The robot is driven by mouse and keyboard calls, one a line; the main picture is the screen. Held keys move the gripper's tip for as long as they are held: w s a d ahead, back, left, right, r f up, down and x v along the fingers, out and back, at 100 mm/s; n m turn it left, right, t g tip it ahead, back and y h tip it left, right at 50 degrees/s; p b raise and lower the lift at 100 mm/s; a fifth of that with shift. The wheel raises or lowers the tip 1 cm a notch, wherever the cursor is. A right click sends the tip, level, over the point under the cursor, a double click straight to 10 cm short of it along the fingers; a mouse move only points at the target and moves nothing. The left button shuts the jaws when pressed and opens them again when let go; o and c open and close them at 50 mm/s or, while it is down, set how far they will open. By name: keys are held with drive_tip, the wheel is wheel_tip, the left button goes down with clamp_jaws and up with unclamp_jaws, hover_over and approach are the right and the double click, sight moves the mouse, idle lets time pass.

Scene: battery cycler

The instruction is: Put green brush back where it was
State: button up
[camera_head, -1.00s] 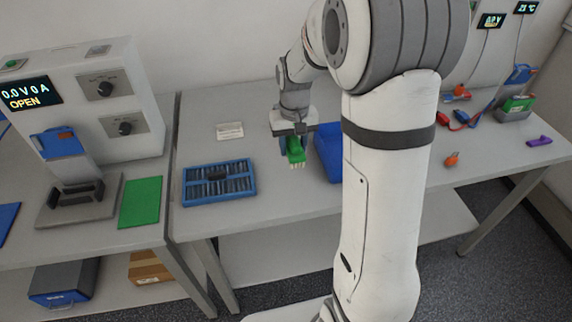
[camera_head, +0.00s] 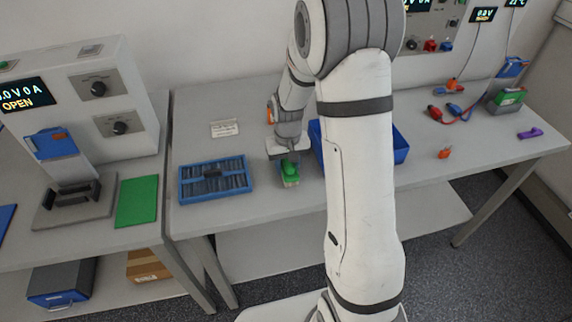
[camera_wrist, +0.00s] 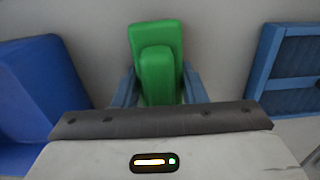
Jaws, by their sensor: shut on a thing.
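The green brush (camera_head: 290,176) is in my gripper (camera_head: 289,170), low over the grey bench or touching it; I cannot tell which. It is between the blue slotted tray and the blue bin. In the wrist view the green brush (camera_wrist: 157,60) fills the space between the two blue fingers of my gripper (camera_wrist: 158,85), which is shut on it. Its bristles are hidden in the wrist view.
The blue slotted tray (camera_head: 184,199) lies left of the brush. The blue bin (camera_head: 401,146) is to the right, partly behind my arm. A white label card (camera_head: 224,128) lies behind. An orange piece (camera_head: 445,153) and a purple piece (camera_head: 530,133) lie farther right.

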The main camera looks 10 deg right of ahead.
drive_tip(key=o, duration=0.9)
drive_tip(key=shift+o, duration=0.2)
wheel_tip(320, 180, up, 12)
drive_tip(key=s+r+t, duration=0.1)
drive_tip(key=s+r, duration=0.2)
drive_tip(key=s, duration=0.7)
drive_tip(key=s+r+t, duration=0.2)
drive_tip(key=s+r, duration=0.2)
drive_tip(key=s, duration=0.7)
drive_tip(key=shift+r, duration=0.15)
drive_tip(key=shift+s, duration=0.1)
